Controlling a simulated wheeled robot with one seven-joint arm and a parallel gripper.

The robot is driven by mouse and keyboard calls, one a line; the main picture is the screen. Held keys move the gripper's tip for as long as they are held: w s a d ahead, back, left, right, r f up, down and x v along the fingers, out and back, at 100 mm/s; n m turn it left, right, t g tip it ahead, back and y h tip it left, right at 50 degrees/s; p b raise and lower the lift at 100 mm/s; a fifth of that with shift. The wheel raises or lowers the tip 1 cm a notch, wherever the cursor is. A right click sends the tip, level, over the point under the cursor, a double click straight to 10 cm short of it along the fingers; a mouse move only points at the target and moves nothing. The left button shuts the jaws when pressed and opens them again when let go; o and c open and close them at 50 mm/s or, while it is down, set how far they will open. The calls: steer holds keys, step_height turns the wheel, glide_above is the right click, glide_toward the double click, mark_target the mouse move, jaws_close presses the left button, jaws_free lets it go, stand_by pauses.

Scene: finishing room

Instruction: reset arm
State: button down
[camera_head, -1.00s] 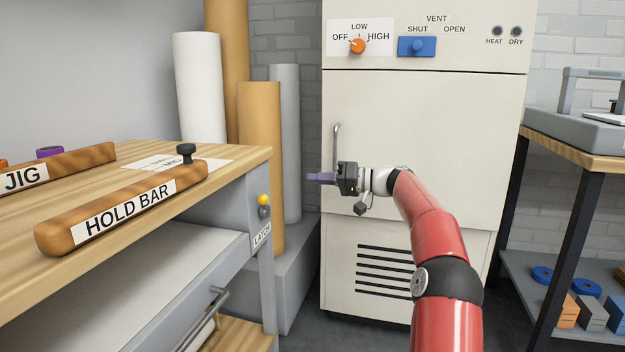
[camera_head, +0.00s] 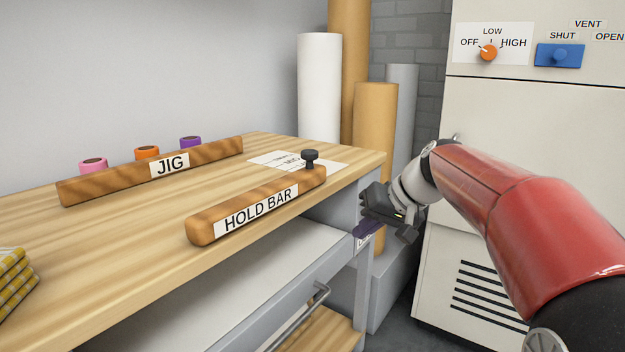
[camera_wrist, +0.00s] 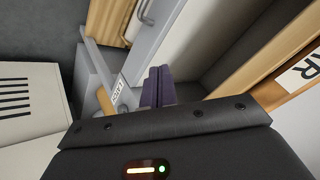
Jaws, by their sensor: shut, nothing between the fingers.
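My gripper (camera_head: 366,229) is at the right end of the workbench, by the latch post, in front of the cabinet's left side. Its purple fingers are shut together with nothing between them. They also show in the wrist view (camera_wrist: 158,87), close together, with a grey frame and the bench's wooden edge around them. My red arm reaches in from the lower right. In the head view the gripper covers most of the latch label and its knob; whether the fingers touch the post, I cannot tell.
The workbench (camera_head: 120,245) carries the hold bar (camera_head: 258,207), the jig (camera_head: 150,170), several coloured spools behind it and a yellow checked cloth (camera_head: 14,280). Tall rolls (camera_head: 319,90) stand behind. The cream cabinet (camera_head: 540,120) has an orange dial (camera_head: 488,53) and a blue vent switch (camera_head: 559,55).

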steer(key=s+d+f+h+p, duration=0.1)
steer(key=s+f+h, duration=0.1)
steer(key=s, duration=0.7)
steer(key=s+d+f+m+h+p, duration=0.1)
steer(key=s+d+f+h+p, duration=0.1)
steer(key=s, duration=0.7)
steer(key=s+d+f+h+p, duration=0.1)
steer(key=s+d+f+h, duration=0.1)
steer(key=s, duration=0.8)
steer(key=shift+f+t+p, duration=0.3)
steer(key=shift+f+p, duration=0.05)
steer(key=shift+p, duration=0.05)
